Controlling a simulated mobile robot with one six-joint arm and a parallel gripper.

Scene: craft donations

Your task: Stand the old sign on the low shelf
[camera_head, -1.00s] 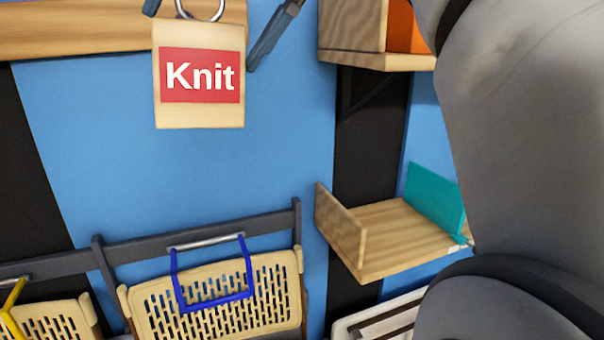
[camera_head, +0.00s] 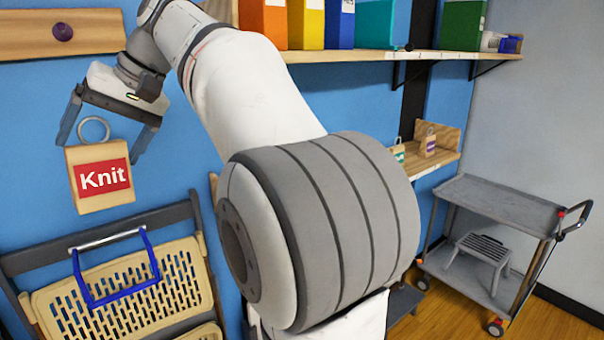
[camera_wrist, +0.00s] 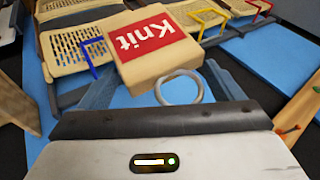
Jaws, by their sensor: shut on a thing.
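A thick cream sign (camera_head: 100,190) with a red panel reading "Knit" and a metal ring at its top hangs upright below my gripper (camera_head: 108,133) at the left of the head view. The sign also shows in the wrist view (camera_wrist: 140,62), with its ring toward my gripper (camera_wrist: 160,90). My gripper is shut on the sign, with the fingers on either side of its ring. The low wooden shelf (camera_head: 448,136) shows behind my arm. Two small tags stand at its right end, one with a green label (camera_head: 398,152) and one with a purple label (camera_head: 429,145). Its middle is hidden.
An upper shelf (camera_head: 345,56) carries several coloured folders. A wooden rail with a dark peg (camera_head: 62,32) is at upper left. Cream baskets (camera_head: 125,285), one with a blue handle, are below the sign. A grey cart (camera_head: 500,205) stands at right.

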